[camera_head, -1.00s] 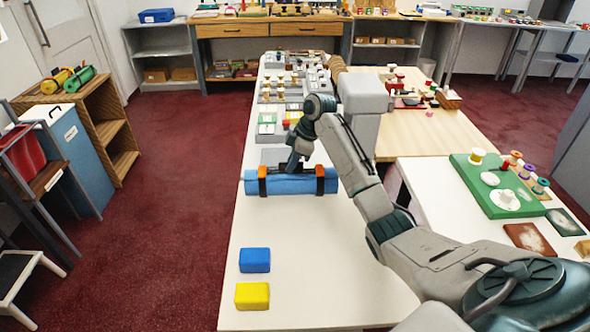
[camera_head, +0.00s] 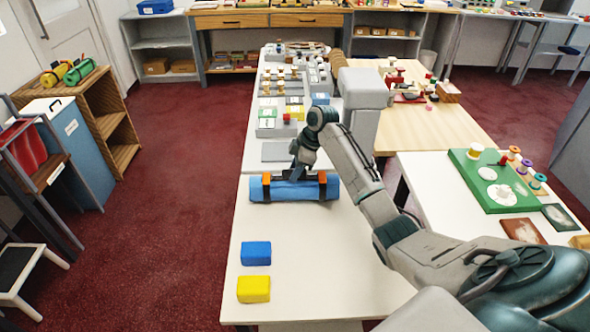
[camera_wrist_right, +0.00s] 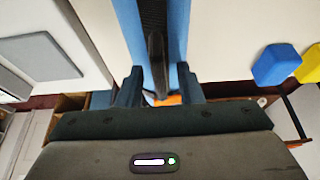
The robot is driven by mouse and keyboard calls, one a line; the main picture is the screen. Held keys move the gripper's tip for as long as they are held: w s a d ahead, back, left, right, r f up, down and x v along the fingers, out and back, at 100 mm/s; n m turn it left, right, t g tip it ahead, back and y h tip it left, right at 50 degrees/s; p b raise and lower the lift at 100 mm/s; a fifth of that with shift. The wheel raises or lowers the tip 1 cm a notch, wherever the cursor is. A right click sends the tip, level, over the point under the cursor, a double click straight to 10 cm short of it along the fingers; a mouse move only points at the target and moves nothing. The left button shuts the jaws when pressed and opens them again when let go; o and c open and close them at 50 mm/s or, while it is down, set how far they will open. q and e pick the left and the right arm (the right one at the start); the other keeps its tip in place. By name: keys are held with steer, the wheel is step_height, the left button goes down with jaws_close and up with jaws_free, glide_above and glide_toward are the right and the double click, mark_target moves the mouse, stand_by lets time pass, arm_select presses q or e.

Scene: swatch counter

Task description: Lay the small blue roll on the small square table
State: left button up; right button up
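The blue roll (camera_head: 294,190) has two dark straps with orange parts and lies crosswise at the far part of the near white table. Whether it touches the tabletop is hard to tell. My right gripper (camera_head: 296,176) is above its middle. In the right wrist view the fingers (camera_wrist_right: 160,88) are on either side of a dark handle on the blue roll (camera_wrist_right: 130,25), and look shut on it. I cannot pick out a small square table for certain. My left gripper is not in view.
A blue block (camera_head: 256,253) and a yellow block (camera_head: 253,289) sit at the white table's (camera_head: 325,265) near left. A grey flat pad (camera_head: 276,151) lies beyond the roll. A green board (camera_head: 490,182) with spools is on the right. Red floor (camera_head: 175,215) is clear on the left.

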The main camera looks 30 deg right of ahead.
steer(key=shift+r, duration=0.15)
steer(key=b+v, duration=0.3)
steer(key=v, duration=0.9)
